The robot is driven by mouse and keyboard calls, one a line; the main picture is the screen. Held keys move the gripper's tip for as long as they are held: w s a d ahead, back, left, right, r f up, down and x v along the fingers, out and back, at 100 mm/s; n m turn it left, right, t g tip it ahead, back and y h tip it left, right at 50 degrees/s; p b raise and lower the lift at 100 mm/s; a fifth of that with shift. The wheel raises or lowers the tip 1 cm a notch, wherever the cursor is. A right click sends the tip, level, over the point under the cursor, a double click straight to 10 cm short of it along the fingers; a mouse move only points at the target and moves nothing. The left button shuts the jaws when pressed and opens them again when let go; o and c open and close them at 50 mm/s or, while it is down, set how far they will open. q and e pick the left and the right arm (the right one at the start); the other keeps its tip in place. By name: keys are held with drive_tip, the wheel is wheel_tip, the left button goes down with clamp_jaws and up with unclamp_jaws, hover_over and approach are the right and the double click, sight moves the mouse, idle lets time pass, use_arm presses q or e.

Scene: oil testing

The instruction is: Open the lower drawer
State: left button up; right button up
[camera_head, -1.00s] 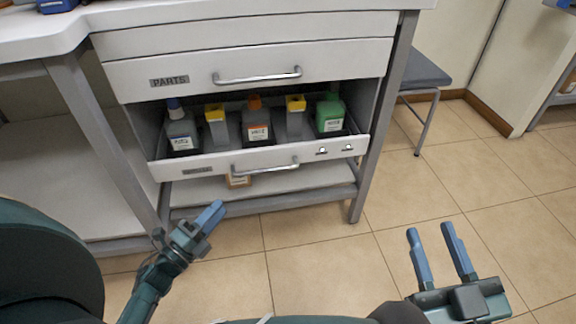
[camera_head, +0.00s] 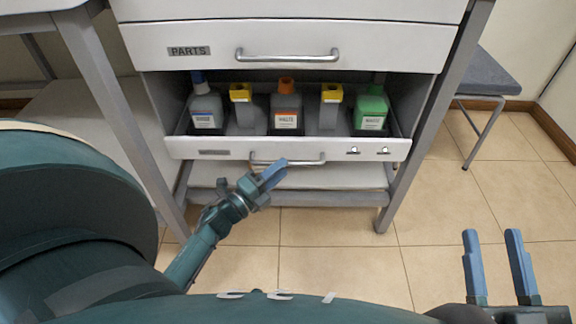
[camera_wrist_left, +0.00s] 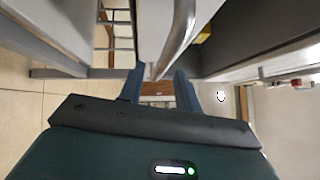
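The lower drawer (camera_head: 240,151) is pulled part way out, below the drawer labelled PARTS. Its curved metal handle (camera_head: 312,161) is on its front, and my left gripper (camera_head: 275,168) is in front of it, covering part of it. In the left wrist view the two fingers (camera_wrist_left: 158,80) are apart, with a metal handle (camera_wrist_left: 180,35) running down between or just beyond them; I cannot tell whether they touch. My right gripper (camera_head: 496,240) is open and empty at the lower right, away from the cabinet.
Several bottles stand in the lower drawer, including a blue-capped one (camera_head: 206,110) and a green one (camera_head: 371,112). The upper PARTS drawer (camera_head: 380,48) is shut. A cabinet leg (camera_head: 420,150) and a grey stool (camera_head: 490,75) are at right. The floor in front is clear.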

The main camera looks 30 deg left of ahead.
use_arm(q)
drive_tip(key=shift+x, duration=1.8)
drive_tip(key=shift+c, duration=0.4)
clamp_jaws()
